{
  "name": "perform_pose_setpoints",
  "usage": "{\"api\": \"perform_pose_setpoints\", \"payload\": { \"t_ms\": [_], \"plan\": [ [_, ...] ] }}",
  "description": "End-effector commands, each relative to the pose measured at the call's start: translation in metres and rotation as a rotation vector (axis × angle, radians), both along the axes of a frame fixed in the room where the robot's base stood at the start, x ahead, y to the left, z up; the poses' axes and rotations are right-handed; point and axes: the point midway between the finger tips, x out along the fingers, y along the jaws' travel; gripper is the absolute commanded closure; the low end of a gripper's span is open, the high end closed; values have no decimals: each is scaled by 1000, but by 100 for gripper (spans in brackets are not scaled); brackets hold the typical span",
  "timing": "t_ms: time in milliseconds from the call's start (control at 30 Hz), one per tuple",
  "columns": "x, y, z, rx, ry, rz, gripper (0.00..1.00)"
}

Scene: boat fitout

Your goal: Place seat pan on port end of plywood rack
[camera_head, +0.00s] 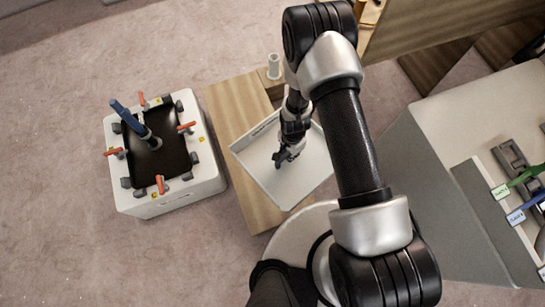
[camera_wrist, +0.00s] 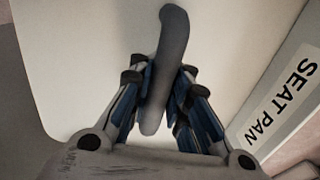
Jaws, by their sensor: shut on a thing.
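The seat pan is a pale, shallow tray (camera_head: 305,178) with raised edges, below my arm in the head view. In the wrist view its pale floor (camera_wrist: 75,60) fills much of the picture, and a side wall bears the label SEAT PAN (camera_wrist: 285,100). My gripper (camera_head: 284,158) is shut on the pan's grey upright handle (camera_wrist: 171,60), between both sets of fingers (camera_wrist: 160,88). The plywood rack (camera_head: 238,112) shows as a wooden board under and left of the pan. The pan overlaps it in view; I cannot tell whether they touch.
A white box (camera_head: 165,204) with a black panel, orange-handled clamps and a blue-handled tool stands left on the carpet. A small pale cylinder (camera_head: 273,66) stands at the rack's far end. A grey bench (camera_head: 455,125) with labelled tools is at right. Wooden structure (camera_head: 415,28) lies behind.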

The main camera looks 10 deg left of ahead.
Motion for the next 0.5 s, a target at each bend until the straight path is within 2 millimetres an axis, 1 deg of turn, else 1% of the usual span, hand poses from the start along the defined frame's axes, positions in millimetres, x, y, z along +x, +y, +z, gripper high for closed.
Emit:
{"api": "perform_pose_setpoints", "payload": {
  "t_ms": [33,100,200,333,500],
  "plan": [
    [-9,12,-19,-2,3,-43,100],
    [-19,24,-40,-1,2,-118,100],
    [-32,38,-63,-2,1,-205,100],
    [-43,48,-83,0,-1,-285,100],
    [-50,54,-93,22,-25,-331,100]
  ]
}}
